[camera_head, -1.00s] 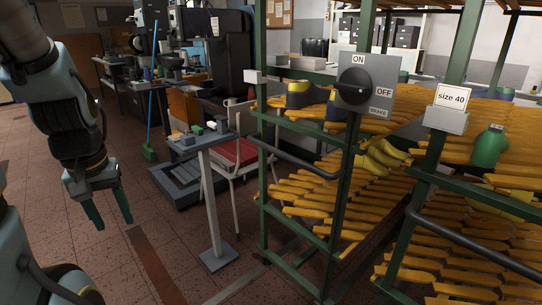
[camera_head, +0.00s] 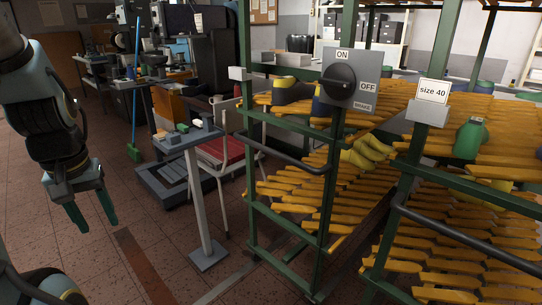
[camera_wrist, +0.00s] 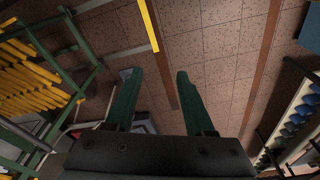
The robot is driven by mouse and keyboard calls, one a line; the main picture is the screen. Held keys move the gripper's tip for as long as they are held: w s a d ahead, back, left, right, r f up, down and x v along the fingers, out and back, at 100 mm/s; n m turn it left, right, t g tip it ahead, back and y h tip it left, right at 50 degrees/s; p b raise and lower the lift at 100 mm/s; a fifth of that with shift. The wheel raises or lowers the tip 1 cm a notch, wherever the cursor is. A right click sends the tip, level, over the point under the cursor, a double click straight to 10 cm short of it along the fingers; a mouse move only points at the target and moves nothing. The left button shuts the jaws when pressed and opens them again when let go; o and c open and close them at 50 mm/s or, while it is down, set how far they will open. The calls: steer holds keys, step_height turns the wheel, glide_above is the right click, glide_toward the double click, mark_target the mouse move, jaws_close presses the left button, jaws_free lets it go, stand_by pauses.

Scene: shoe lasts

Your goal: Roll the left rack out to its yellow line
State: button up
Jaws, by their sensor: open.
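The left rack (camera_head: 249,190) has a green frame, yellow-brown slatted shelves and a dark handle bar (camera_head: 285,152) across its near end. A grey plate on its post carries a black brake knob (camera_head: 338,85) marked ON at the top and OFF at the right. The knob's grip lies roughly level; its exact setting is hard to tell. A yellow line (camera_wrist: 148,22) shows on the floor in the wrist view. My gripper (camera_head: 96,224) hangs open and empty, pointing down, well left of the rack. Its green fingers also show apart in the wrist view (camera_wrist: 157,75).
A grey pedestal (camera_head: 199,200) with small items stands between my gripper and the left rack, before a red-seated chair (camera_head: 222,150). A second rack labelled size 40 (camera_head: 432,92) stands close on the right.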

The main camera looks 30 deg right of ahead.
steer(key=shift+o, duration=0.4)
steer(key=shift+w+d+f, duration=0.1)
steer(key=shift+w, duration=0.05)
steer(key=w+d+f+t+h+b, duration=0.1)
steer(key=w+d+f+t+b, duration=0.2)
steer(key=w+d+f, duration=0.35)
steer(key=n+t+h+b, duration=0.3)
steer(key=n+h+b, duration=0.1)
steer(key=h, duration=0.3)
glide_toward(269, 153)
steer(key=a+f, duration=0.6)
steer(key=a, duration=0.6)
steer(key=d+r+n+t+h+b, duration=0.15)
steer(key=d+n+h, duration=0.3)
steer(key=d, duration=0.65)
steer(key=shift+m+t, duration=0.35)
steer(key=x, duration=0.3)
steer(key=p+x, duration=0.1)
steer(key=x, duration=0.6)
steer(key=shift+w+d+r+p, duration=0.1)
steer(key=shift+d+r+p, duration=0.15)
steer(key=shift+p, duration=0.15)
steer(key=shift+c, duration=0.3)
jaws_close()
